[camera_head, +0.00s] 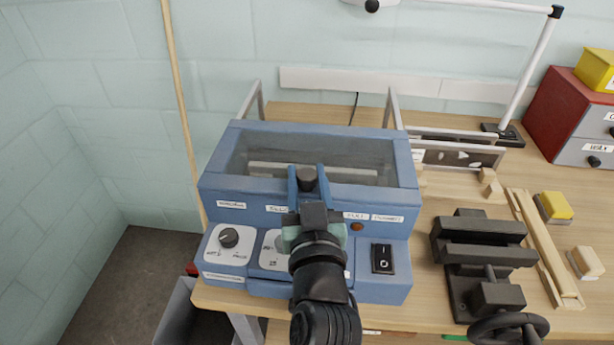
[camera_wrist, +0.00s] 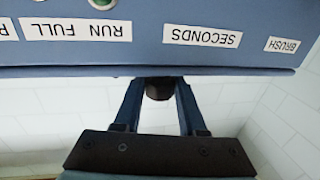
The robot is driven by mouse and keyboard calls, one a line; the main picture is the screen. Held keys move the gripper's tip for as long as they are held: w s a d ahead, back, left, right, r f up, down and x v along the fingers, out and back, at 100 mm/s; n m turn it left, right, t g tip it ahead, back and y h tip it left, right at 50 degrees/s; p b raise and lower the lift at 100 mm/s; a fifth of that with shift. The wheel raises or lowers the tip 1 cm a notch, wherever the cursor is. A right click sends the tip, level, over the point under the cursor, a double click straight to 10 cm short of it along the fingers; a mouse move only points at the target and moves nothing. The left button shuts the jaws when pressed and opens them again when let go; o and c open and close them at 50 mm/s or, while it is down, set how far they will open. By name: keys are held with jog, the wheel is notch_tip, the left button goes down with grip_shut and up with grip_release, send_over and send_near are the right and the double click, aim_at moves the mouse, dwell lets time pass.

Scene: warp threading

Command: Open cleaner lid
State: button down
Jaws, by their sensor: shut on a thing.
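The blue cleaner (camera_head: 380,274) stands on the workbench in the head view, with labelled dials and a black rocker switch on its front. Its lid (camera_head: 223,168) is a blue frame around a window and appears to lie down on the box. A dark knob (camera_head: 307,179) is at the lid's front edge, and it also shows in the wrist view (camera_wrist: 159,88). My gripper (camera_head: 307,187) is at this front edge, with its two blue fingers on either side of the knob, shut on it. My arm hides part of the front panel.
A black vise (camera_head: 478,255) stands to the right of the cleaner. Wooden strips, yellow-topped blocks and a red drawer box (camera_head: 562,113) are further right. A wooden pole (camera_head: 178,100) leans at the left. Two metal arms rise behind the cleaner.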

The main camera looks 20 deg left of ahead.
aim_at(313, 152)
dwell(0.3)
jog(key=x, duration=0.3)
jog(key=d+b+x, duration=0.1)
jog(key=x, duration=0.1)
jog(key=b+x, duration=0.1)
jog(key=x, duration=0.2)
jog(key=shift+w+d, duration=0.1)
jog(key=shift+w, duration=0.6)
jog(key=shift+c, duration=2.4)
grip_release()
jog(key=b+v, duration=0.2)
jog(key=v, duration=1.1)
